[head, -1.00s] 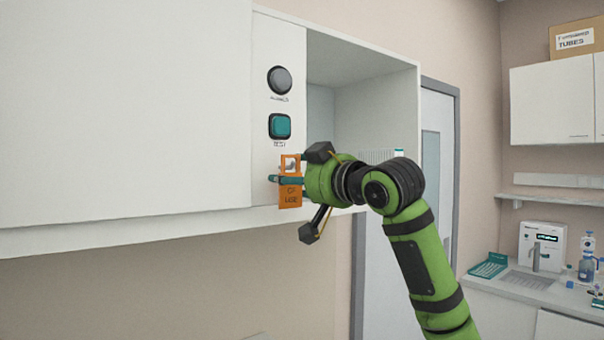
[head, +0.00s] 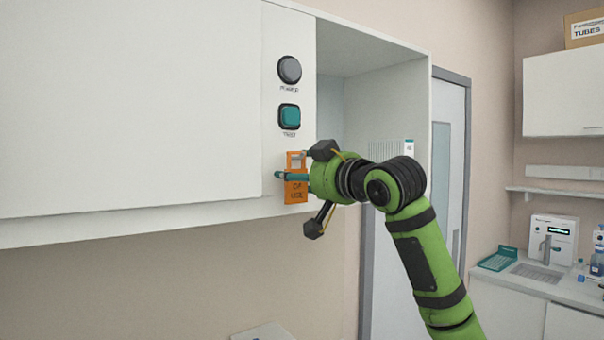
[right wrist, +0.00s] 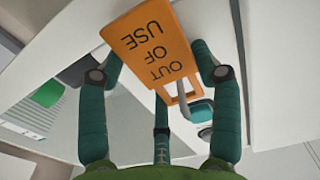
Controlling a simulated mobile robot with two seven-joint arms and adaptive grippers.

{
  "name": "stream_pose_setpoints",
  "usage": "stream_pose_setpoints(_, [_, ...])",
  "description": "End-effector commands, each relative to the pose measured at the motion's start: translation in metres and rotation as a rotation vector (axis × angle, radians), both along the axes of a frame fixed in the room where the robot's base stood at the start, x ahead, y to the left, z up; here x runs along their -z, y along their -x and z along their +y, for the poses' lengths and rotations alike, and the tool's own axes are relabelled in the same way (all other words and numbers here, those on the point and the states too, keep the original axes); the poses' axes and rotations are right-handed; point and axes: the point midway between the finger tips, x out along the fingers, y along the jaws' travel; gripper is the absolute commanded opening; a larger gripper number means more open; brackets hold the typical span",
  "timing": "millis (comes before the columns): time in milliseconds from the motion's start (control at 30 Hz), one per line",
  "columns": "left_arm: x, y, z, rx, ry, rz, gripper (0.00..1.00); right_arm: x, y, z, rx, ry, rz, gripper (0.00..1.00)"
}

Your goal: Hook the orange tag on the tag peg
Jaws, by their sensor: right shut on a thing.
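The orange tag (head: 297,190) is upright in front of the white panel, below the teal button. In the right wrist view the tag (right wrist: 150,42) shows "OUT OF USE" upside down and a cut-out window at one end. A pale grey bent rod, seemingly the tag peg (right wrist: 184,103), shows at that window. I cannot tell whether it passes through or only lines up with it. My right gripper (head: 291,176) is shut on the tag. Its teal fingers also show in the right wrist view (right wrist: 153,68), on both sides of the tag. My left gripper is not in view.
A black round button (head: 289,69) and a teal square button (head: 289,116) are on the panel above the tag. An open cabinet bay (head: 385,105) lies right of the panel. A counter (head: 560,285) with a teal rack (head: 497,259) stands far right.

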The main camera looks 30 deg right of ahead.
Motion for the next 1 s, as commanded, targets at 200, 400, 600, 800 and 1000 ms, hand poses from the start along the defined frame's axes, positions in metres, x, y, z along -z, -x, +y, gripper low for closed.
stream_pose_setpoints(200, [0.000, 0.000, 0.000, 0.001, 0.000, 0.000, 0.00, 0.000, 0.000, 0.000, 0.000, 0.000, -0.001, 0.92])
stream_pose_setpoints(400, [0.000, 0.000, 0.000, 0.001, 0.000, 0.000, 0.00, 0.000, 0.000, 0.000, 0.000, 0.000, 0.000, 0.92])
stream_pose_setpoints(600, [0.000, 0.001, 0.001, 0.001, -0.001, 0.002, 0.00, -0.001, 0.007, -0.001, 0.000, 0.001, -0.002, 0.92])
stream_pose_setpoints(800, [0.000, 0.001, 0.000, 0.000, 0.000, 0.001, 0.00, 0.000, 0.041, -0.007, 0.002, 0.003, -0.004, 0.92])
stream_pose_setpoints(1000, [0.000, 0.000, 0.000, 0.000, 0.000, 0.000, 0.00, 0.000, 0.084, -0.012, 0.002, 0.003, -0.004, 0.92])
